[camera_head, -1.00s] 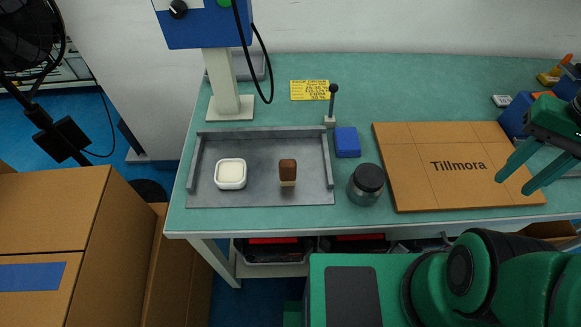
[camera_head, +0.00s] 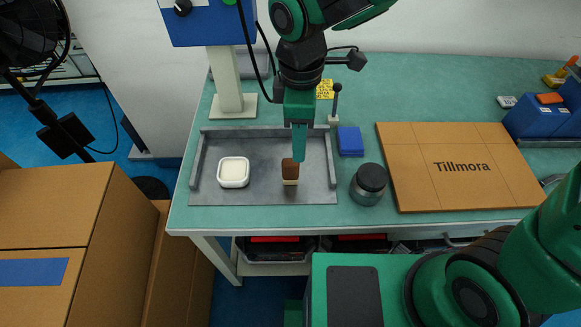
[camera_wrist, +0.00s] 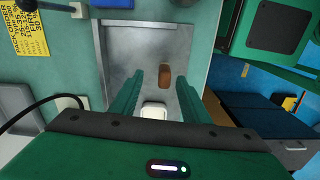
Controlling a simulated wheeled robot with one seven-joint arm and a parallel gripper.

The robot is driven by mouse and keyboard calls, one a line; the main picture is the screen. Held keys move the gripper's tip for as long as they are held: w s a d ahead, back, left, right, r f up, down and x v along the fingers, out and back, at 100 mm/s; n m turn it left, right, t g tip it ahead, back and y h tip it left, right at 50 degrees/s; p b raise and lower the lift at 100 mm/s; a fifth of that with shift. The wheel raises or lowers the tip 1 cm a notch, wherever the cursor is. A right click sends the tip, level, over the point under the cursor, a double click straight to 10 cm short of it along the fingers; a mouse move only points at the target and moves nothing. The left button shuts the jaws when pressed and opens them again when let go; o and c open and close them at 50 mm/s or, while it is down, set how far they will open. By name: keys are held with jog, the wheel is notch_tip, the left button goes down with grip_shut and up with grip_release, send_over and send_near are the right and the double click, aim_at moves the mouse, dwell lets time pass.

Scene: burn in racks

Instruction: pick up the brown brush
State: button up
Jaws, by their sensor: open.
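The brown brush (camera_head: 290,172) has a brown top and pale bristles below. It stands upright on the grey metal tray (camera_head: 257,194), right of the middle, in the head view. In the wrist view the brush (camera_wrist: 164,76) lies beyond my fingertips, towards the right finger. My gripper (camera_head: 299,158) points down over the tray, and its fingers overlap the top of the brush in the head view. I cannot tell exactly how high the fingertips are above the brush.
A white square dish (camera_head: 233,172) stands on the tray, left of the brush. A blue block (camera_head: 350,141), a dark-lidded jar (camera_head: 369,184) and a small lever (camera_head: 336,102) stand right of the tray. A cardboard box (camera_head: 455,168) lies farther right. A grey post (camera_head: 229,80) rises behind the tray.

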aim_at(291, 172)
jog(key=shift+s+a+f+n, duration=0.25)
jog(key=shift+s+a+f, duration=0.05)
jog(key=shift+a, duration=0.3)
jog(key=shift+s+a+f+n, duration=0.25)
jog(key=shift+s+a+f, duration=0.05)
jog(key=shift+a, duration=0.25)
notch_tip(291, 172, down, 4)
jog(key=shift+d+r, duration=0.1)
jog(key=shift+r, duration=0.1)
jog(key=shift+w+d+f, duration=0.1)
jog(key=shift+f, duration=1.5)
jog(key=shift+d+f, duration=0.1)
jog(key=shift+f, duration=1.5)
grip_shut()
